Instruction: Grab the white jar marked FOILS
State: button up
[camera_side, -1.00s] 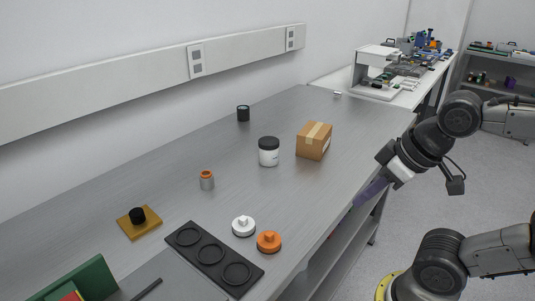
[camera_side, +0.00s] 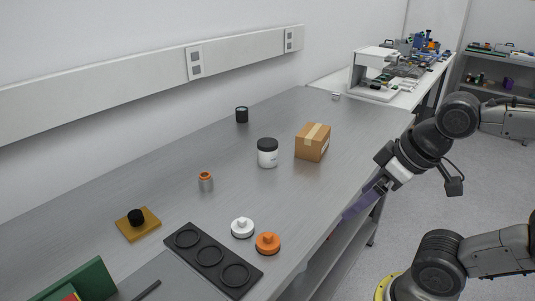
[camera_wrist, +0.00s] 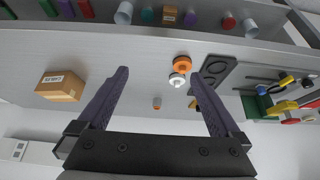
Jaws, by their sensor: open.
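The white jar (camera_side: 267,154) with a black lid stands upright on the grey bench, left of the cardboard box in the side view. Its label is too small to read. I cannot make it out in the wrist view, where my left finger may cover it. My gripper (camera_wrist: 158,74) has two purple fingers spread apart with nothing between them. In the side view my gripper (camera_side: 356,204) is at the bench's front edge, right of and nearer than the jar, well apart from it.
A cardboard box (camera_side: 312,142) stands just right of the jar. A copper-topped cylinder (camera_side: 206,181), a white knob (camera_side: 242,228), an orange knob (camera_side: 267,243) and a black three-ring tray (camera_side: 212,262) lie nearer. A dark cylinder (camera_side: 242,115) stands behind. Bench between jar and front edge is clear.

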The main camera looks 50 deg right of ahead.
jog(key=w+d+r+m+t+h, duration=0.1)
jog(key=w+d+r+m, duration=0.15)
jog(key=w+r, duration=0.3)
jog(key=w+d+r+m+t+h, duration=0.1)
jog(key=w+d+r+m, duration=0.2)
jog(key=w, duration=0.4)
jog(key=m+g+h, duration=0.2)
jog(key=m+h, duration=0.1)
jog(key=m, duration=0.1)
send_over(268, 144)
jog(key=s+a, duration=0.5)
jog(key=a, duration=0.1)
notch_tip(268, 144, down, 6)
jog(key=shift+n+g, duration=0.25)
jog(key=shift+g, duration=0.25)
jog(key=x, duration=1.2)
jog(key=shift+s+a+f, duration=0.15)
jog(key=shift+s+f, duration=0.1)
jog(key=shift+f, duration=0.2)
jog(key=shift+x, duration=2.85)
jog(key=shift+s, duration=0.1)
jog(key=shift+c, duration=0.3)
